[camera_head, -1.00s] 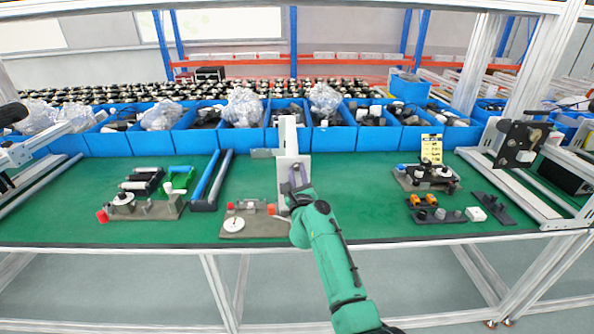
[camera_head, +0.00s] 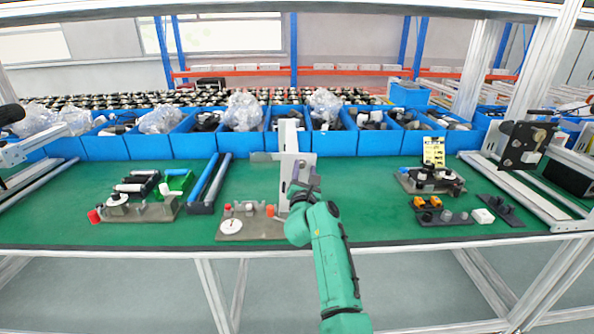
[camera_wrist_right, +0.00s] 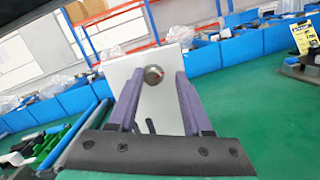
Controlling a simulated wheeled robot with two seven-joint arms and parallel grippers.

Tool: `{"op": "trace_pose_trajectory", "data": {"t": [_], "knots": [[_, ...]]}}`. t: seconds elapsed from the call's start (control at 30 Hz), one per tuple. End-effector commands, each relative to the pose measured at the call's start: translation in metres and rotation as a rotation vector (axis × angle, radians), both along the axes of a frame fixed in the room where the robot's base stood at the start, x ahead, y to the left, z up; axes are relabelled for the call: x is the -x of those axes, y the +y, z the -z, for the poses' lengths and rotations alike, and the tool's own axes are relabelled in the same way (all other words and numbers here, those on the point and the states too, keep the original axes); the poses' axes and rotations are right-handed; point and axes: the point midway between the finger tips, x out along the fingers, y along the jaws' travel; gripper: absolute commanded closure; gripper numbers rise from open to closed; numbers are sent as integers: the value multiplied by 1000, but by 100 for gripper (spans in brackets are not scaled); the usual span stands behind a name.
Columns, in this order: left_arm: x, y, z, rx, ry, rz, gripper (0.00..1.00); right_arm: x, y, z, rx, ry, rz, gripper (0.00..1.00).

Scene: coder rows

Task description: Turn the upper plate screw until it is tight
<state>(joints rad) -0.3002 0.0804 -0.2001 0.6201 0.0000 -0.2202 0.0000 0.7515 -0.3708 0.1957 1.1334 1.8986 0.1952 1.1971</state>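A white upright plate (camera_head: 290,137) stands on the green bench in front of the blue bins. In the right wrist view, the plate (camera_wrist_right: 158,112) carries a round grey screw head (camera_wrist_right: 153,75) with a small red mark near its upper end. My right gripper (camera_head: 308,180) is in front of the plate. In the right wrist view its purple fingers (camera_wrist_right: 160,78) are apart, with the screw head between their tips. There is a gap on the right side of the screw; contact on the left cannot be told. The screw is not discernible in the head view. My left gripper is not in view.
A grey fixture board (camera_head: 262,228) with a white disc lies left of the plate. Blue-handled rails (camera_head: 212,180) and another fixture (camera_head: 140,212) lie further left. More fixtures (camera_head: 430,182) are on the right. Blue bins (camera_head: 245,143) line the back. Green bench between is clear.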

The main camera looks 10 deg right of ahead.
Motion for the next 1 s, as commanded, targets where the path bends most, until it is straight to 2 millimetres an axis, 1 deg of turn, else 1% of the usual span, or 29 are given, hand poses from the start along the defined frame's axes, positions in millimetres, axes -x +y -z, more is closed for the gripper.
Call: {"op": "trace_pose_trajectory", "data": {"t": [0.03, 0.37, 0.47, 0.57, 0.83, 0.9, 1.0], "knots": [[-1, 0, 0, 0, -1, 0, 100, 3, 23, -3, -35, 1, -28, 52], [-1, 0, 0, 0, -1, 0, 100, 4, 23, -4, -31, -2, -30, 52], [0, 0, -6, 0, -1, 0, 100, 4, 24, -7, 0, 0, -30, 52], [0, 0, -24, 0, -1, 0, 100, 4, 24, -13, 139, 13, -32, 52], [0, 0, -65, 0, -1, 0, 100, 5, 25, -16, 644, 53, -32, 52], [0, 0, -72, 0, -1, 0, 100, 4, 24, -15, 755, 62, -30, 52], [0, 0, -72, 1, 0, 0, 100, 4, 23, -11, 826, 67, -27, 52]]}}
